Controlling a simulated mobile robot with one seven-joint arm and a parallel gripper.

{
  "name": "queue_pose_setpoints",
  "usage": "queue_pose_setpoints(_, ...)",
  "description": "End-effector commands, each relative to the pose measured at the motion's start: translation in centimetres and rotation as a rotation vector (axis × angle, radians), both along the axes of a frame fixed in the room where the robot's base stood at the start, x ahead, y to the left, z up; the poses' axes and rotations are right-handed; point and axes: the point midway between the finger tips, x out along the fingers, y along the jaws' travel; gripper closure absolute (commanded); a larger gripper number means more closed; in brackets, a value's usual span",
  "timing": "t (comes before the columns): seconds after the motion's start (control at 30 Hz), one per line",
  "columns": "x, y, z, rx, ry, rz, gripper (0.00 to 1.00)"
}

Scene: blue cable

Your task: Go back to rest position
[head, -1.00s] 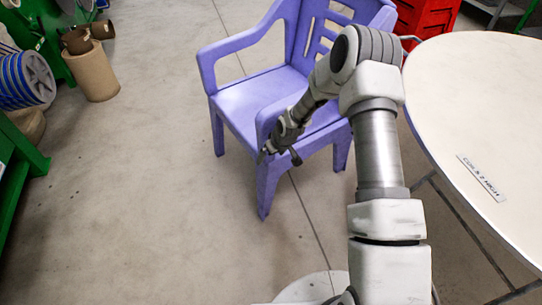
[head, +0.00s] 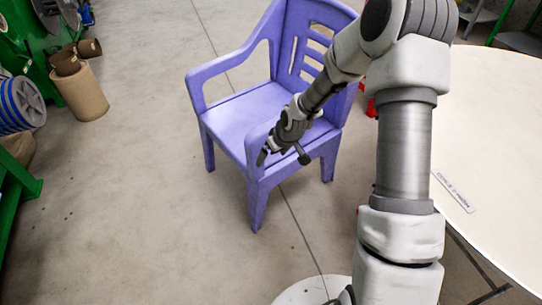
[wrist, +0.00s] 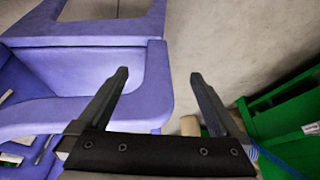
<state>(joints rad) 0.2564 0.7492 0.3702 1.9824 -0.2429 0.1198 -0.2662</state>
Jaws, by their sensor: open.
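My gripper (head: 283,153) hangs in front of the purple chair (head: 240,110) in the head view, near its front right armrest. In the wrist view my gripper (wrist: 160,90) shows two dark fingers spread apart, with nothing between them. The chair's armrest (wrist: 100,112) lies behind the left finger there; I cannot tell whether they touch. My arm is bent, with its elbow high on the right. No blue cable is held.
A round pale table (head: 500,130) with a small label strip (head: 455,192) stands at right. A blue-striped spool (head: 20,105), brown cylinder (head: 82,95) and green frames (head: 18,180) are at left. Concrete floor (head: 130,200) between them is clear.

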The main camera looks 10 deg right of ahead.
Motion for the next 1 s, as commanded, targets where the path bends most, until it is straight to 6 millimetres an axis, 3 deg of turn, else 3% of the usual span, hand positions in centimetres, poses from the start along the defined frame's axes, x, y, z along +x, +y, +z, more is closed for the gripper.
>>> queue_pose_setpoints(0.43, 0.0, 0.0, 0.0, 0.000, 0.000, 0.000, 0.00)
queue_pose_setpoints(0.57, -0.1, -0.3, 1.2, -0.015, -0.003, -0.005, 0.00)
queue_pose_setpoints(0.77, -1.4, -2.0, 6.8, -0.080, -0.016, -0.040, 0.00)
queue_pose_setpoints(1.0, -4.8, -4.1, 14.5, -0.148, -0.033, -0.121, 0.00)
